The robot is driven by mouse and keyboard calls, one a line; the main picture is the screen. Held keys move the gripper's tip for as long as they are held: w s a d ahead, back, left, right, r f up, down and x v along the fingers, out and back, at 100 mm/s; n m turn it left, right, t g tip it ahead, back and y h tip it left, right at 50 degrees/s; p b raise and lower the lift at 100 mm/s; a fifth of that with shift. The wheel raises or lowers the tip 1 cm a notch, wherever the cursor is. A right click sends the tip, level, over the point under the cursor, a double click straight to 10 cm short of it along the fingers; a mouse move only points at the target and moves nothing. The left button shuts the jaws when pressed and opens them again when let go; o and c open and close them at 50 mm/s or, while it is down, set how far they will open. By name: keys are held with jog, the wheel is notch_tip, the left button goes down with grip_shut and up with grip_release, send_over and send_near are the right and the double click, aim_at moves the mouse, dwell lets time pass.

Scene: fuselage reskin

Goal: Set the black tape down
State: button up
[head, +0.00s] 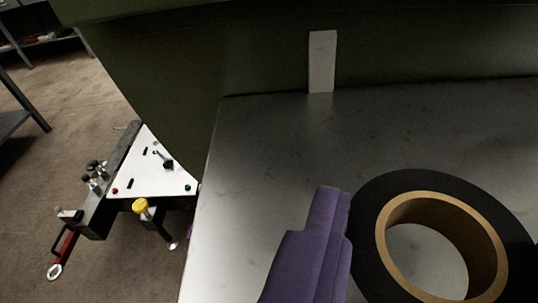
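The black tape (372,225) is a thick roll with a tan cardboard core, at the lower right in the head view. It is over the grey metal tabletop (262,150), whose surface shows through the core. I cannot tell whether the roll touches the tabletop. My gripper (331,215) shows as purple finger parts close against the left side of the roll. I see no finger inside the core. The lower part of the gripper is cut off by the frame edge, and its opening cannot be made out.
A dark green curved panel (190,70) rises behind the tabletop, with a small light grey strip (321,62) at their meeting edge. Left of the table, a white triangular board (150,170) with tools stands lower down. Shelving (22,118) is at far left. The tabletop's left part is clear.

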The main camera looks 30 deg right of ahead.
jog(key=w, duration=0.3)
jog(key=shift+d+f, duration=0.1)
jog(key=shift+f, duration=0.05)
jog(key=f+b, duration=0.1)
jog(key=f, duration=0.1)
jog(key=w+f+b, duration=0.1)
jog(key=shift+f, duration=0.4)
jog(key=shift+r, duration=0.1)
jog(key=o, duration=1)
